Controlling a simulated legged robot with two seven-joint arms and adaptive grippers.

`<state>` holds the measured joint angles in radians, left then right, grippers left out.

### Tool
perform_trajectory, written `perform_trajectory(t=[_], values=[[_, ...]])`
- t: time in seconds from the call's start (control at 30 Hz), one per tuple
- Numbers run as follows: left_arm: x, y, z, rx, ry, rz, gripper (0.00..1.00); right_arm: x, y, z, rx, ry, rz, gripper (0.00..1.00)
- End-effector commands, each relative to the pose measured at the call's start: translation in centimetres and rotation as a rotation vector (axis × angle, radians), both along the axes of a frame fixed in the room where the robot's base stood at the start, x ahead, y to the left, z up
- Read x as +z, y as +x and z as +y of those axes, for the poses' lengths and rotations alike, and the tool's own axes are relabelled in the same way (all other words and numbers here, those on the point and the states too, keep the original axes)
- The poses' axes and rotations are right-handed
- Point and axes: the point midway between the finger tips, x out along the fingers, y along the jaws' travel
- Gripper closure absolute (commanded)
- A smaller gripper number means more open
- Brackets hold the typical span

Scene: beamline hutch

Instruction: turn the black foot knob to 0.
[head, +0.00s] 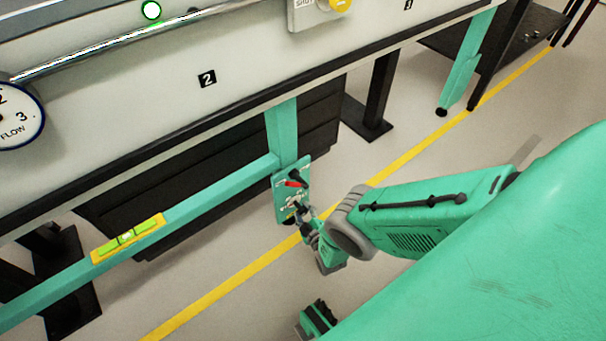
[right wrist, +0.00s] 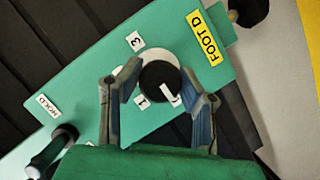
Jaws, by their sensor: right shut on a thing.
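The black foot knob (right wrist: 157,83) sits on a white dial on a green panel (right wrist: 85,95), beside a yellow label (right wrist: 206,37) reading "FOOT D". My right gripper (right wrist: 162,76) has one finger on each side of the knob and is shut on it. A white mark on the knob points to the lower right in the right wrist view. The numbers 3 and 1 show beside the dial; I see no 0. In the head view the panel (head: 279,205) hangs below the bench, and my right gripper (head: 302,217) is at its lower part, largely hiding the knob.
A lever (right wrist: 50,150) stands by a "HOLD" label on the panel. A red and black handle (head: 296,182) shows at the panel's top. A teal rail with a yellow-green level (head: 127,238) runs left. A yellow floor line (head: 230,290) passes beneath.

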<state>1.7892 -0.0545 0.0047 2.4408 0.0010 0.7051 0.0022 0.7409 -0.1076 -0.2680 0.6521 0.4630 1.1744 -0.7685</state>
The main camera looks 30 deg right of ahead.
Motion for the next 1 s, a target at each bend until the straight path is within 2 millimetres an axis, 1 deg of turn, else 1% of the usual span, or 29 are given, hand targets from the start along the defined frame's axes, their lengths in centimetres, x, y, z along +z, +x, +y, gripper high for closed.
perform_trajectory(t=[0.03, 0.47, 0.5, 0.53, 0.57, 0.87, 1.0], values=[[-0.01, 0.00, 0.00, 0.000, 0.000, 0.000, 1.00, -0.57, -0.72, 0.18, 0.000, -0.005, 0.015, 0.97], [-0.01, 0.00, 0.00, 0.000, 0.000, 0.000, 1.00, -0.58, -0.73, 0.23, 0.002, -0.016, 0.015, 0.97], [-0.01, 0.01, 0.00, 0.000, 0.000, 0.000, 1.00, -0.58, -0.73, 0.23, 0.002, -0.016, 0.015, 0.65], [-0.01, 0.01, 0.00, 0.000, 0.000, 0.000, 1.00, -0.58, -0.73, 0.23, 0.002, -0.016, 0.015, 0.55], [-0.01, 0.01, 0.00, 0.000, 0.000, 0.000, 1.00, -0.55, -0.70, 0.23, 0.001, -0.016, 0.014, 0.48], [0.01, 0.00, 0.00, 0.000, 0.000, -0.001, 1.00, -0.22, -0.35, 0.10, 0.000, -0.017, 0.005, 0.48], [0.06, -0.11, 0.00, 0.000, 0.000, -0.002, 1.00, -0.10, -0.86, 0.23, -0.001, -0.016, 0.005, 0.48]])
